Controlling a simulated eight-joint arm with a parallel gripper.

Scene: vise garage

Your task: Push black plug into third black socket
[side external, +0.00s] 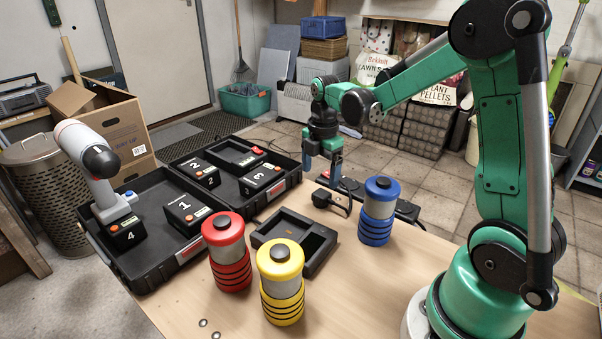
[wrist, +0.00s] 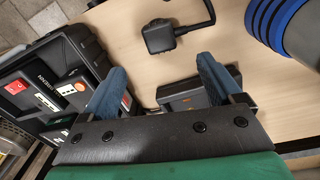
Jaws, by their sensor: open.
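The black plug (side external: 331,201) lies on the wooden table with its cable, just below my gripper in the side view. In the wrist view the plug (wrist: 158,38) lies beyond my fingertips, and its cable runs up and right. My gripper (side external: 322,172) is open and empty above the table. Its blue fingers (wrist: 160,75) stand apart on either side in the wrist view, and neither touches the plug. A black socket strip (side external: 350,185) lies behind the gripper and plug. The gripper partly hides it, so I cannot make out each socket.
A shallow black tray (side external: 275,243) lies in front of the plug. Blue (side external: 375,229), red (side external: 232,275) and yellow (side external: 282,305) canisters stand on the table. An open black case (side external: 150,262) with numbered boxes is at left. A small white arm (side external: 92,160) stands there.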

